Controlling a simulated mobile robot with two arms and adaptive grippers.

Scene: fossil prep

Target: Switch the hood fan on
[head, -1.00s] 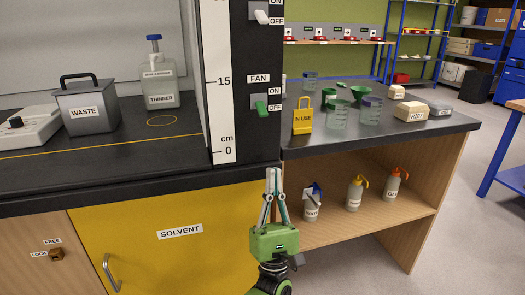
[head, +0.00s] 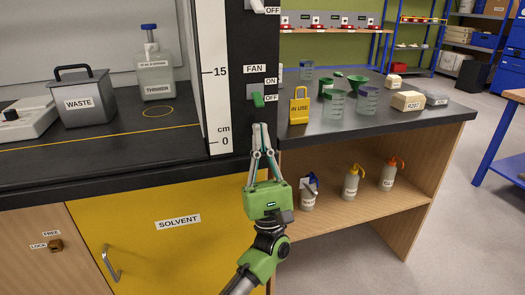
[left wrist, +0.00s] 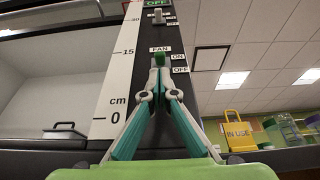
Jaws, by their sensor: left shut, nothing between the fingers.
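The fan switch (head: 257,97) is a green lever on a grey plate on the black hood post, under a FAN label with ON above and OFF below. The lever hangs down on the OFF side. My left gripper (head: 260,127) points up just below the lever, its fingers shut and empty. In the left wrist view the fingertips (left wrist: 158,68) overlap the lower part of the green lever (left wrist: 159,59); I cannot tell whether they touch it. My right gripper is not in view.
Another switch (left wrist: 158,18) sits higher on the post. The white cm scale (head: 213,95) runs beside it on the left. The black bench edge (head: 130,178) and yellow solvent cabinet (head: 150,250) lie below. A yellow IN USE padlock (head: 299,107) stands on the right bench.

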